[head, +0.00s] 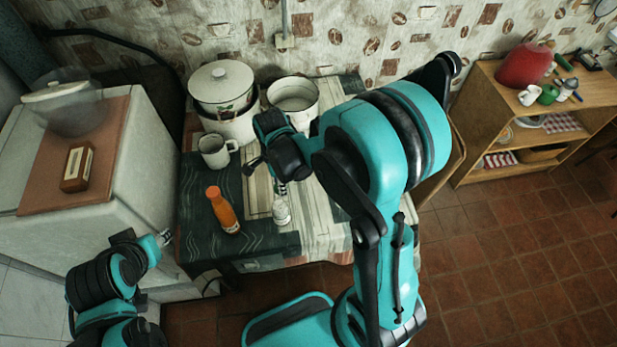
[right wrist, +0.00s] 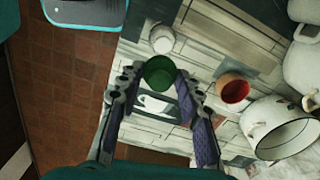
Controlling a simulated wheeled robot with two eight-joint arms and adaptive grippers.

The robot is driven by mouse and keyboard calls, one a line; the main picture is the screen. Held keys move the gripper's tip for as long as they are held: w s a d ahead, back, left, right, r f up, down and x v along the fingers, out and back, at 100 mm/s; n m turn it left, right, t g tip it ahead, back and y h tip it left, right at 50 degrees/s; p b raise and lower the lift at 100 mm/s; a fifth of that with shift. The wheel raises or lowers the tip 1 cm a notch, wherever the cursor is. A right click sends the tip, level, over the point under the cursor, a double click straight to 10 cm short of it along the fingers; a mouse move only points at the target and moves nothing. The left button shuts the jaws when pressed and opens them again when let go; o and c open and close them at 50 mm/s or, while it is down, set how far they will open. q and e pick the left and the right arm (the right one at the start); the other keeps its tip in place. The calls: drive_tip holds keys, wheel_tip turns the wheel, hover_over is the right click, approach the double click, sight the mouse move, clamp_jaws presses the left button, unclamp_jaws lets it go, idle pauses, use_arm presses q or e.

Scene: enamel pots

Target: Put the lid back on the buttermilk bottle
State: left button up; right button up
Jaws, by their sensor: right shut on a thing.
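A small white bottle (head: 281,211), which I take for the buttermilk bottle, stands on the table near its front edge. It also shows in the right wrist view (right wrist: 162,39), just beyond the fingertips. My right gripper (head: 262,165) is above the table, behind the white bottle in the head view. In the right wrist view it is shut on a round green lid (right wrist: 160,72), apart from the bottle. The lid is not clearly visible in the head view. My left gripper (head: 164,238) is low at the left, beside the white cabinet; its finger opening is unclear.
An orange bottle (head: 222,211) stands left of the white bottle. An enamel mug (head: 215,151), a lidded pot (head: 222,90) and an open pot (head: 293,97) stand behind. A white cabinet (head: 130,180) flanks the table (head: 300,243). A wooden shelf (head: 485,120) stands far right.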

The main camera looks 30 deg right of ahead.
drive_tip(key=shift+w+a+r, duration=0.15)
drive_tip(key=shift+a, duration=0.2)
drive_tip(key=shift+w+a+r, duration=0.1)
drive_tip(key=shift+a, duration=0.25)
drive_tip(key=shift+f+b, duration=2.45)
drive_tip(key=shift+f, duration=0.75)
drive_tip(key=shift+f+b, duration=0.15)
drive_tip(key=shift+b, duration=0.45)
drive_tip(key=o, duration=1.3)
